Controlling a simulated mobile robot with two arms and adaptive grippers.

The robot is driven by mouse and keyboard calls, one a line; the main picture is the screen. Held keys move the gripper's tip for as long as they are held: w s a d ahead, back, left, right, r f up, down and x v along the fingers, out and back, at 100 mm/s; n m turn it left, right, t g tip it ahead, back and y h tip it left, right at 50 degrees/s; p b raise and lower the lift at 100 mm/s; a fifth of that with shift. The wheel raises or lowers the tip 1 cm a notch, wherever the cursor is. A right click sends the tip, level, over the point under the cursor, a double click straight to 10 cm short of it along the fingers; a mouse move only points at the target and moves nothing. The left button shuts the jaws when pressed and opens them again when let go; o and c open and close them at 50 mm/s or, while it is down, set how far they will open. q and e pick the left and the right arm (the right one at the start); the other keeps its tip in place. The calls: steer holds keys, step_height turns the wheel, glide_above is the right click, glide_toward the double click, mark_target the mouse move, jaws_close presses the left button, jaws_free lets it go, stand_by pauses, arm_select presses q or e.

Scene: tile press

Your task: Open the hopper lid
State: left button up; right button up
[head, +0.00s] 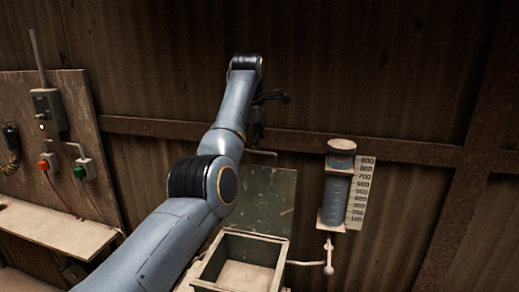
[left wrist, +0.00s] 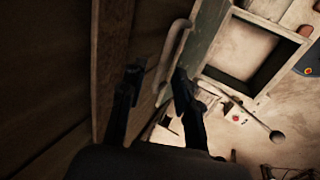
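The hopper (head: 238,262) is a pale, box-shaped bin at the bottom centre of the head view, with its top opening uncovered. Its green, worn lid (head: 268,198) stands raised behind the opening, near the wall. A pale bar handle (head: 262,153) shows at the lid's top edge. My left gripper (head: 273,112) is above the lid, partly hidden by my arm. In the left wrist view, my left gripper's fingers (left wrist: 157,76) are spread apart. The handle (left wrist: 176,48) passes close to the right finger; I cannot tell whether they touch. My right gripper is not in view.
A water gauge cylinder (head: 337,190) with a number scale (head: 361,192) is on the wall to the right, with a ball-ended lever (head: 329,268) below. A switch board (head: 72,135) and pale shelf (head: 55,228) are left. The corrugated wall (head: 400,75) is close behind my gripper.

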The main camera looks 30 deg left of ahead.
arm_select(q)
steer(key=v, duration=0.5)
steer(key=shift+s+r, duration=0.1)
steer(key=shift+r, duration=0.2)
